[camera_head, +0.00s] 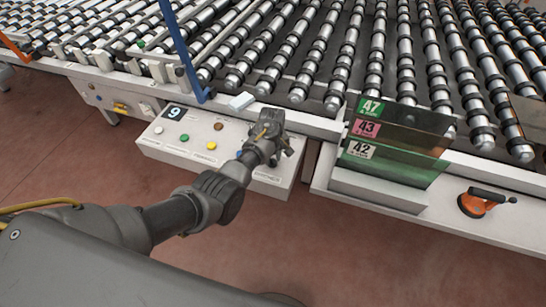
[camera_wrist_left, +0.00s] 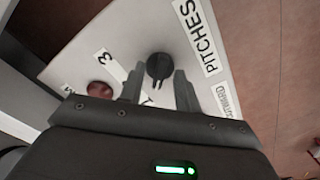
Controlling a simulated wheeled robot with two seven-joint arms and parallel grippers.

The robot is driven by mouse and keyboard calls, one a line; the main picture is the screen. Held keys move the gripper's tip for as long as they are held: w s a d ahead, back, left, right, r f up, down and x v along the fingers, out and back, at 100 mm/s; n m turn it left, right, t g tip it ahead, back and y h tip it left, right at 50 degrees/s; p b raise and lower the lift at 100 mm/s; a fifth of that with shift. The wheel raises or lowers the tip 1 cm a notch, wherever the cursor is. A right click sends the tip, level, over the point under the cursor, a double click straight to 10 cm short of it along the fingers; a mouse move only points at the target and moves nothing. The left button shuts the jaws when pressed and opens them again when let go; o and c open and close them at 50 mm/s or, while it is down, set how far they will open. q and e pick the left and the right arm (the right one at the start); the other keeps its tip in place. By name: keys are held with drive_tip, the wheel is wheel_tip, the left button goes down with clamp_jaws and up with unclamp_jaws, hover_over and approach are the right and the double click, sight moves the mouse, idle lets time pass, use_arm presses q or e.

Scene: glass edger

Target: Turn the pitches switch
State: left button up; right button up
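The pitches switch is a round black knob (camera_wrist_left: 159,66) on the pale control panel (camera_head: 205,150), beside the label PITCHES (camera_wrist_left: 201,36). A 3 and a partly covered 1 are printed near it. My left gripper (camera_wrist_left: 157,76) is open, with one fingertip on each side of the knob's lower part in the left wrist view. I cannot tell whether the fingers touch it. In the head view my left gripper (camera_head: 271,128) is over the panel's right part and hides the knob. My right gripper is out of view.
Numbered glass sheets (camera_head: 388,150) stand to the right, then an orange suction cup (camera_head: 472,206). A blue bar (camera_head: 178,45) rises behind the panel.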

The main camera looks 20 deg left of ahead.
use_arm(q)
drive_tip(key=shift+f, duration=0.1)
drive_tip(key=c, duration=0.7)
drive_tip(key=shift+d, duration=0.1)
clamp_jaws()
